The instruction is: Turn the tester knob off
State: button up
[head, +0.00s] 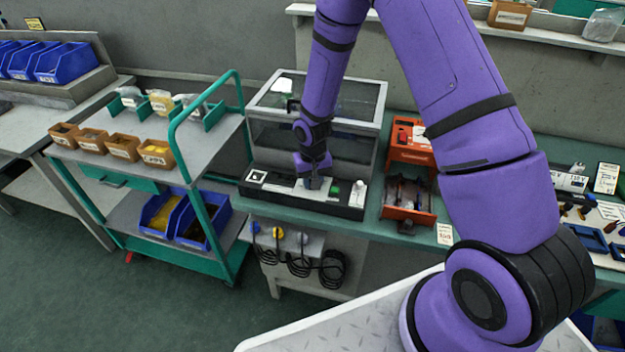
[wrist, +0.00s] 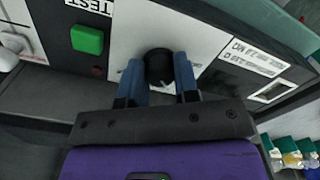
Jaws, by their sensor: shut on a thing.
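The tester (head: 258,203) is a dark box with a light front panel on the green bench, below a clear-sided case. Its knob (wrist: 159,66) is black and round, on a white part of the panel in the wrist view. My gripper (head: 313,184) reaches down to the panel in the head view and hides the knob there. In the wrist view the two blue fingers of my gripper (wrist: 159,72) are shut on the knob, one on each side. I cannot read the knob's setting.
A green button (wrist: 87,39) sits beside the knob, near a TEST label. A white round part (head: 359,188) is at the panel's right end. An orange rack (head: 408,217) stands to the right. A cart (head: 200,150) with small bins stands to the left.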

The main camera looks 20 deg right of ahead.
jog(key=n, duration=0.4)
jog(key=shift+n, duration=2.3)
jog(key=o, duration=0.9)
notch_tip(320, 180, up, 11)
jog(key=shift+f, duration=0.1)
